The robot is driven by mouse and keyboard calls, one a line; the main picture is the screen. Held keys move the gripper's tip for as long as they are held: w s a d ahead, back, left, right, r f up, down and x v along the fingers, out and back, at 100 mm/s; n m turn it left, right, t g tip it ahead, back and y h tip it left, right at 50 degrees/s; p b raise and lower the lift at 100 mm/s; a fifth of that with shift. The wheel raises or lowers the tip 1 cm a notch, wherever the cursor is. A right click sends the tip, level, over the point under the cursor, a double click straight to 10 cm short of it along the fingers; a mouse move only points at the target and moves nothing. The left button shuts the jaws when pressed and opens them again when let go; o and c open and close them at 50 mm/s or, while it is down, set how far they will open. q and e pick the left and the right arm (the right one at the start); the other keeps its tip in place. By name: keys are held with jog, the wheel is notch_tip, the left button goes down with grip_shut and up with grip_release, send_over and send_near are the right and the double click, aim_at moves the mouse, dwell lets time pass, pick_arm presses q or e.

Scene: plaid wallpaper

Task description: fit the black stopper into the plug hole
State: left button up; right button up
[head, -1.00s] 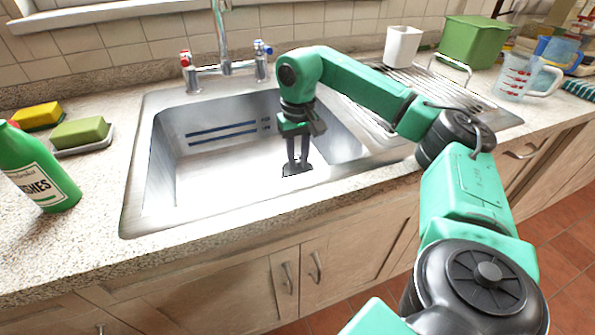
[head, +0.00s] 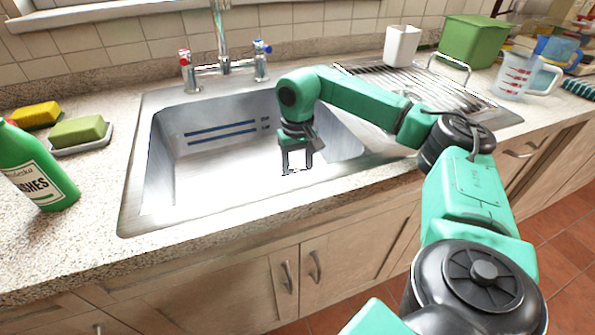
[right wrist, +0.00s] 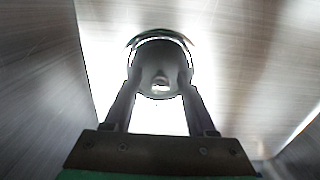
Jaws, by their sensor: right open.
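The black stopper (right wrist: 160,62) shows in the right wrist view as a dark round disc with a small pale knob. A bright curved rim, apparently the plug hole's (right wrist: 158,34), runs round its far side. The stopper looks to be at the hole, but I cannot tell whether it sits level or fully down. My right gripper (head: 297,171) points down into the sink, low over its floor. Its fingers are apart, one on each side of the knob in the wrist view (right wrist: 160,84). Glare hides the sink floor around the fingertips in the head view. My left gripper is out of view.
The steel sink (head: 165,185) has walls around the gripper. Taps (head: 224,68) stand behind it. A green bottle (head: 40,170) and sponges (head: 78,131) are on the left counter. A draining board (head: 465,97), white cup (head: 402,46) and measuring jug (head: 520,76) are at right.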

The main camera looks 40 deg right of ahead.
aim_at(298, 170)
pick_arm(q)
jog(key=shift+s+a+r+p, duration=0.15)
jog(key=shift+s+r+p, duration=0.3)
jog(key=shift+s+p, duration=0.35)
pick_arm(e)
notch_tip(298, 170, up, 12)
